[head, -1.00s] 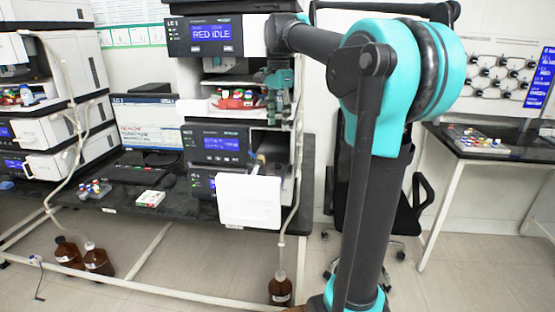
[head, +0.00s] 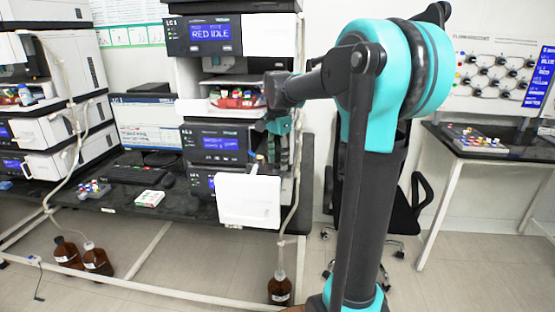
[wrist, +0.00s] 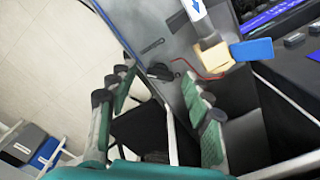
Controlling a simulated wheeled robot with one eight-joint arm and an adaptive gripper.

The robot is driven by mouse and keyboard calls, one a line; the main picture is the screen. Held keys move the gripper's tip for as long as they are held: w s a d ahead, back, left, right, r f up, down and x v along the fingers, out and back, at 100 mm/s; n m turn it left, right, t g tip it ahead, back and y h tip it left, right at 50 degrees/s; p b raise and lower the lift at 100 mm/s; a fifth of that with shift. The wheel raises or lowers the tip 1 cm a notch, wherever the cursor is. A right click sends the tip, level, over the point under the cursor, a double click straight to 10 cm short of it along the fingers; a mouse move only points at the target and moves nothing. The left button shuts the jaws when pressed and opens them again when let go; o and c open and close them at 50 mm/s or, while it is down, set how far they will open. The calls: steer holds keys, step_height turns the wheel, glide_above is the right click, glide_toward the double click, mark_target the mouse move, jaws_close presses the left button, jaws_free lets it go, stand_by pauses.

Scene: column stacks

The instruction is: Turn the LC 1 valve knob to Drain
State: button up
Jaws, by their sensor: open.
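The LC 1 stack (head: 235,80) stands on the dark bench in the head view, its top display reading RED IDLE. In the wrist view a small black knob (wrist: 160,72) sits on a grey panel, with a red wire beside it; this looks like the valve knob, but I cannot read any position label. My gripper (wrist: 155,85) is open, its green-padded fingers either side of the knob in the picture, with no clear contact. In the head view my gripper (head: 283,145) is at the stack's right side, and the knob cannot be made out there.
A yellow and blue piece (wrist: 240,50) projects near the right finger. A white open front (head: 249,202) sticks out low on the stack. A pale tube runs down to a brown bottle (head: 280,289). A chair (head: 405,210) stands right of the bench.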

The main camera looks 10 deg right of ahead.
jaws_close()
stand_by(0.3)
steer(key=shift+n, duration=0.3)
steer(key=n, duration=0.3)
steer(key=shift+n, duration=0.4)
steer(key=n, duration=0.4)
steer(key=shift+n, duration=0.3)
steer(key=n, duration=0.4)
steer(key=shift+n, duration=2.4)
